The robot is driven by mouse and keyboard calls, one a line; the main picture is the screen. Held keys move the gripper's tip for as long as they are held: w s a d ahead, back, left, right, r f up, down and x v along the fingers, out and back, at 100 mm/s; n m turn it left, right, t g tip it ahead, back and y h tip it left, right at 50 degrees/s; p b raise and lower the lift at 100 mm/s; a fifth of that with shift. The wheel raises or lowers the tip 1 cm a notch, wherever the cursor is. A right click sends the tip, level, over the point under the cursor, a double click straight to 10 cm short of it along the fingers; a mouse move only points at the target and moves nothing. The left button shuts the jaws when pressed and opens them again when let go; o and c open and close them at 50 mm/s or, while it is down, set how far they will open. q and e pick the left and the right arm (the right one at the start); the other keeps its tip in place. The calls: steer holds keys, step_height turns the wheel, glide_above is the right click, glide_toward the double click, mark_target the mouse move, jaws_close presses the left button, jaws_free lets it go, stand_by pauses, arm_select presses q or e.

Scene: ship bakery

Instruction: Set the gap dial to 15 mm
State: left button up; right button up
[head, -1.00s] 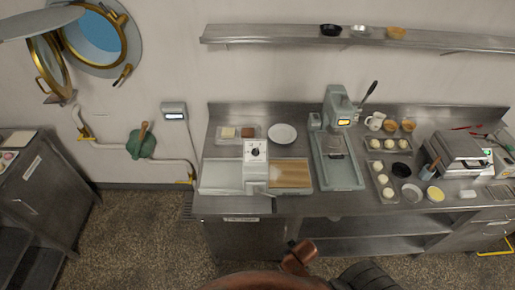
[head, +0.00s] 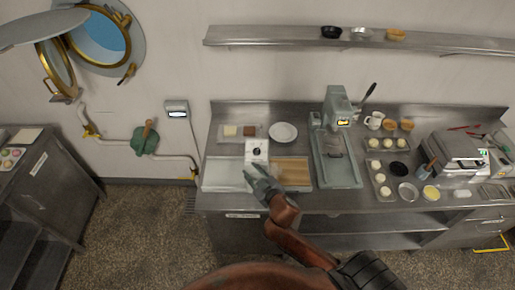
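The gap dial (head: 257,152) is a small dark knob on the white upright housing of the dough sheeter (head: 254,146), on the left part of the steel counter. Its scale is too small to read. My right gripper (head: 253,171), grey-green on a red-brown arm, is just in front of and below the dial, covering the lower part of the housing. I cannot tell whether it touches the housing or whether its fingers are open. My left gripper is not in view.
A wooden board (head: 291,171) lies right of the housing and a pale bed (head: 222,174) left of it. A plate (head: 283,132) and a tray with two blocks (head: 240,131) stand behind.

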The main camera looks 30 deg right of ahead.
steer(key=w+a+r+n+t+y, duration=0.3)
steer(key=w+a+r+n+y, duration=0.35)
steer(key=a+r, duration=0.45)
steer(key=w+a+r+n+g+y, duration=0.1)
steer(key=a+r+n+g+y, duration=0.2)
steer(key=a+r+n+y, duration=0.35)
steer(key=n+g+h, duration=0.7)
steer(key=g+h, duration=0.4)
steer(key=g, duration=0.1)
glide_above(257, 150)
steer(key=s+d, duration=0.2)
step_height(257, 150, down, 9)
steer(key=f, duration=0.2)
steer(key=w+a+f+p, duration=0.1)
steer(key=f, duration=0.1)
steer(key=w+f+p, duration=0.1)
steer(key=f, duration=0.1)
steer(key=shift+a+f, duration=0.15)
steer(key=shift+a, duration=0.15)
steer(key=shift+s, duration=0.1)
